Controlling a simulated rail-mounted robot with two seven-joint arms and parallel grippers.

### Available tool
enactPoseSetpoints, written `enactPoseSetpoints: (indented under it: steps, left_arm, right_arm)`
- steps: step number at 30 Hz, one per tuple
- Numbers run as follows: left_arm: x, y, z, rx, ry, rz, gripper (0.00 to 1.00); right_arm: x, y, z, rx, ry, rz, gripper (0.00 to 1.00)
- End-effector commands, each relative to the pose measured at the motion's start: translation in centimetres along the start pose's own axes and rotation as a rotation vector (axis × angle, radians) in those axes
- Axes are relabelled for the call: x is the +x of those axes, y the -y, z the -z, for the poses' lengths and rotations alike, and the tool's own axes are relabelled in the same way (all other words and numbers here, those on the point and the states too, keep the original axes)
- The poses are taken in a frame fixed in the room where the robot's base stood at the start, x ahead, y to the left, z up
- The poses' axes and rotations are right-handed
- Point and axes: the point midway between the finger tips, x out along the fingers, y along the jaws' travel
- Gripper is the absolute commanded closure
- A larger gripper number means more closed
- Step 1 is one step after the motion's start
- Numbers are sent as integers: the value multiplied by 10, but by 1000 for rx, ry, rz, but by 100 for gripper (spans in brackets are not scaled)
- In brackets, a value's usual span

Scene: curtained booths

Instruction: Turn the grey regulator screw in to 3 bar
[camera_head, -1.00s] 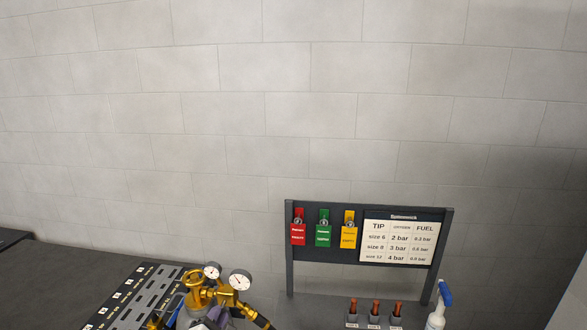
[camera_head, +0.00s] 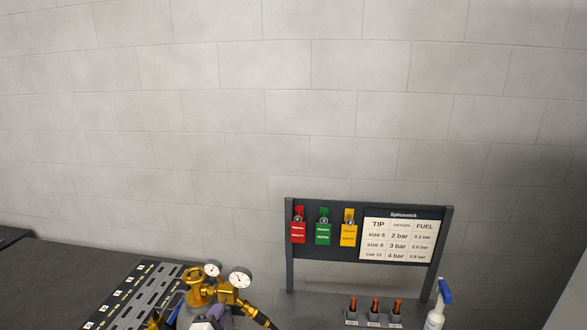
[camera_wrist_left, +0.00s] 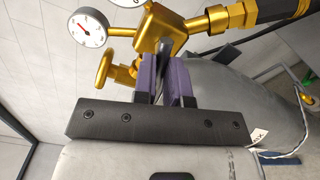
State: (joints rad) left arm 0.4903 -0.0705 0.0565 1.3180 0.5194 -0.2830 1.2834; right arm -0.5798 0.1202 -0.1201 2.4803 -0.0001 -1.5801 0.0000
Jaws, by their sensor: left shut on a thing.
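The brass regulator (camera_head: 232,297) stands on a cylinder at the lower edge of the head view, with two white dial gauges (camera_head: 212,269) (camera_head: 240,279). In the left wrist view the brass regulator body (camera_wrist_left: 161,30) is close up, with one gauge (camera_wrist_left: 88,28) at the upper left; its exact reading is too small to tell. My left gripper (camera_wrist_left: 165,78) has its purple pads shut on the grey regulator screw (camera_wrist_left: 162,70), which is mostly hidden between them just below the body. In the head view only part of this gripper (camera_head: 214,318) shows. My right gripper is not in view.
A board (camera_head: 366,245) carries red, green and yellow tags and a chart listing 3 bar oxygen for size 9. Several copper tips (camera_head: 374,306) stand before it, beside a spray bottle (camera_head: 436,316). A slotted rack (camera_head: 145,297) lies left of the regulator. A hose leaves the regulator rightward.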

Motion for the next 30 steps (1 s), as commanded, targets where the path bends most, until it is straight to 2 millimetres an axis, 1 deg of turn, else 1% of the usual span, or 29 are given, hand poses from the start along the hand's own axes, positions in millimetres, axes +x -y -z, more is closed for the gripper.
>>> enactPoseSetpoints:
  steps: [2, 6, 8, 17, 24, 27, 30]
  left_arm:
    - [0, -1, 0, 58, 0, 0, 100]
    - [0, -1, 0, 241, 1, 0, 100]
    - [0, -1, 0, 290, 0, 0, 100]
    - [0, 0, 0, 320, 0, 0, 100]
    - [0, -1, 0, 594, 0, 0, 100]
    - [0, 0, 0, 629, 0, 0, 100]
    - [0, 0, 0, 628, 0, 0, 100]
  right_arm:
    - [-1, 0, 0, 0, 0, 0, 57]
    - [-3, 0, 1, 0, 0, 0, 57]
    - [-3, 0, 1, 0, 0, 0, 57]
    - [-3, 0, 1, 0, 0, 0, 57]
    - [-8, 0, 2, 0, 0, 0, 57]
    - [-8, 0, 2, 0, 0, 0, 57]
    - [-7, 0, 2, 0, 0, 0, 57]
